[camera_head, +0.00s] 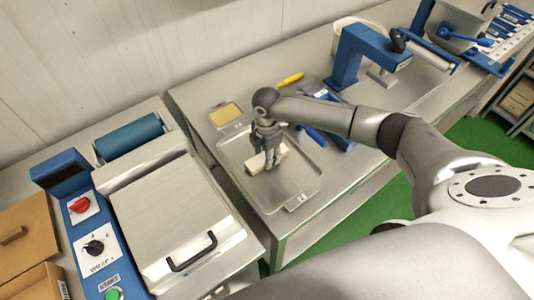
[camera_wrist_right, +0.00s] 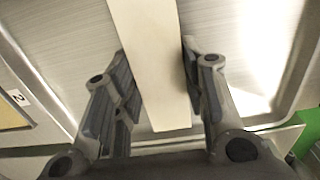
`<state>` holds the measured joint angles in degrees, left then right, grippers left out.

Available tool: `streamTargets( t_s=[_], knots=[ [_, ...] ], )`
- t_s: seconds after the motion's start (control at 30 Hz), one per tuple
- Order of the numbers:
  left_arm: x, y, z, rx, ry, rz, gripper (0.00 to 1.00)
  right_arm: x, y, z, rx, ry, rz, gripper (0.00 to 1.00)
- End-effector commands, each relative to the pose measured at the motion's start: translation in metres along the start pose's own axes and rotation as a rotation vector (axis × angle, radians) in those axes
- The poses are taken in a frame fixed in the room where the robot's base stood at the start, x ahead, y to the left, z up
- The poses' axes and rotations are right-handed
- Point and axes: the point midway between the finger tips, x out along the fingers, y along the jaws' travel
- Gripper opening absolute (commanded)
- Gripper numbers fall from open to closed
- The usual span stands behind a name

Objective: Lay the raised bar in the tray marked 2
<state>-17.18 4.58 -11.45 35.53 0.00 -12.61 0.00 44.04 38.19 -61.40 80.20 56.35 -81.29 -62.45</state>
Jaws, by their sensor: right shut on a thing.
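A pale cream bar (camera_head: 281,152) is between the fingers of my right gripper (camera_head: 269,162), low over a shallow metal tray (camera_head: 304,172). I cannot tell whether the bar touches the tray floor. In the right wrist view the bar (camera_wrist_right: 150,60) runs lengthwise between the two fingers of the right gripper (camera_wrist_right: 160,85), which are shut on it. A label reading 2 (camera_wrist_right: 18,97) shows at the left, beside a yellow patch and outside the metal tray's rim (camera_wrist_right: 45,80). The metal tray's front label (camera_head: 296,202) is too small to read. My left gripper is not in view.
A small tray with a yellow pad (camera_head: 225,114) lies behind the metal tray. A yellow tool (camera_head: 291,79) lies farther back. A blue press (camera_head: 362,52) stands at the back right. A wrapping machine (camera_head: 172,218) stands at the left, across a narrow gap.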

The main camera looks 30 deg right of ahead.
Motion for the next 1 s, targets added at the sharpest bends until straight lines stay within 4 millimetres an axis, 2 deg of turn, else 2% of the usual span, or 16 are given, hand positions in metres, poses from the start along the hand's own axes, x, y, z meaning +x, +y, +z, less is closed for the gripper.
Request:
streamTargets(
  t_s=[0.47, 0.5, 0.6, 0.67, 0.9, 1.0],
  knots=[
    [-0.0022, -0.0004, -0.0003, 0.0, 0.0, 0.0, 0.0, 0.0033, 0.0003, -0.0002, 0.0, 0.0, 0.001, 0.11],
    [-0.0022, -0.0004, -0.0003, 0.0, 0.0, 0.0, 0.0, 0.0033, 0.0003, -0.0002, 0.0, 0.0, 0.001, 0.44],
    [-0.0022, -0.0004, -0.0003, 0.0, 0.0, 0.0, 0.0, 0.0033, 0.0002, -0.0002, 0.0, 0.0, 0.001, 0.57],
    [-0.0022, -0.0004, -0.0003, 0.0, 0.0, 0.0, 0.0, 0.0033, 0.0002, -0.0002, 0.0, 0.0, 0.0, 0.64],
    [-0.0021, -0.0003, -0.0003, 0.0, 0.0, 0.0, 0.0, 0.0038, -0.0002, -0.0002, 0.0, 0.0, -0.001, 0.65],
    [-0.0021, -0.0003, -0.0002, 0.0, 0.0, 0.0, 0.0, 0.0038, -0.0002, -0.0002, 0.0, 0.0, -0.001, 0.78]
  ],
)
